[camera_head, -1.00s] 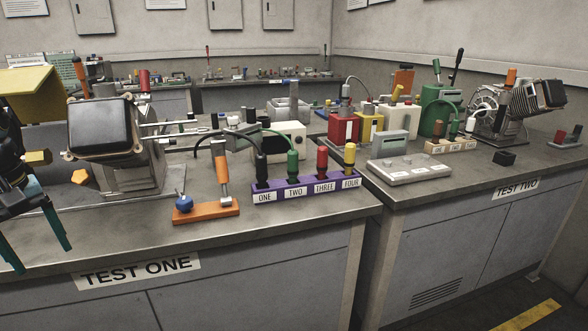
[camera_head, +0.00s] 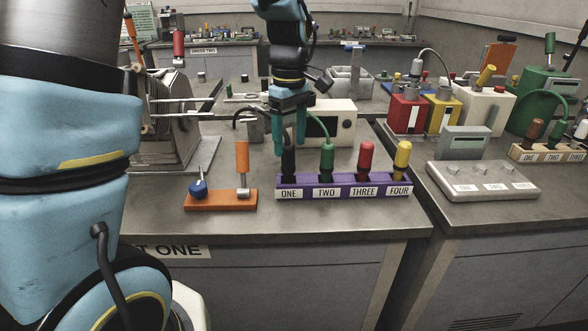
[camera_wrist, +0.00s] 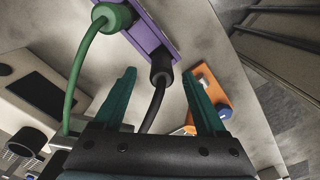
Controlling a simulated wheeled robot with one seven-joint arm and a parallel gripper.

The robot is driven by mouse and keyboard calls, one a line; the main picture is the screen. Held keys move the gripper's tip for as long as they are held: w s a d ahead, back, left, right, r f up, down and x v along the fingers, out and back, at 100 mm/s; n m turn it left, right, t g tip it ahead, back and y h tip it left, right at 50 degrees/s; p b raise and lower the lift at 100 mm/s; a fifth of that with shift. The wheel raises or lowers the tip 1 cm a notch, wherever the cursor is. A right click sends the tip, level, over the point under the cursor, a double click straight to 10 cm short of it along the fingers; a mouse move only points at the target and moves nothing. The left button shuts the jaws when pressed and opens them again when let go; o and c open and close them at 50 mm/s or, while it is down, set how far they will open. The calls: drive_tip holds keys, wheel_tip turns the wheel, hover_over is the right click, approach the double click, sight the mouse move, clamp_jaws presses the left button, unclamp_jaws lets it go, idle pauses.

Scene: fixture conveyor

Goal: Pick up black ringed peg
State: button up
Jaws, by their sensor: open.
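The black ringed peg (camera_head: 288,164) stands upright in slot ONE of the purple rack (camera_head: 345,190), with a dark cable at its top. My gripper (camera_head: 289,143) points down above it, its teal fingers apart on either side of the peg's upper end. In the wrist view the black peg (camera_wrist: 161,68) shows between and just beyond the tips of my open gripper (camera_wrist: 159,76), with its cable running back between the fingers. The fingers hide part of the peg's top in the head view, and I see no grip on it.
A green peg with a cable (camera_head: 326,160) stands close beside in slot TWO, then a red peg (camera_head: 365,158) and a yellow peg (camera_head: 402,160). An orange stand (camera_head: 222,200) with a blue knob is to the left. A white box (camera_head: 332,121) stands behind.

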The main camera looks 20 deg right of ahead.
sight(288, 162)
drive_tip(key=shift+w+a+f+p, duration=0.1)
drive_tip(key=shift+f+p, duration=0.35)
drive_tip(key=shift+f, duration=1.15)
drive_tip(key=shift+a+f+p, duration=0.1)
drive_tip(key=shift+f+p, duration=0.35)
drive_tip(key=shift+f, duration=1.15)
clamp_jaws()
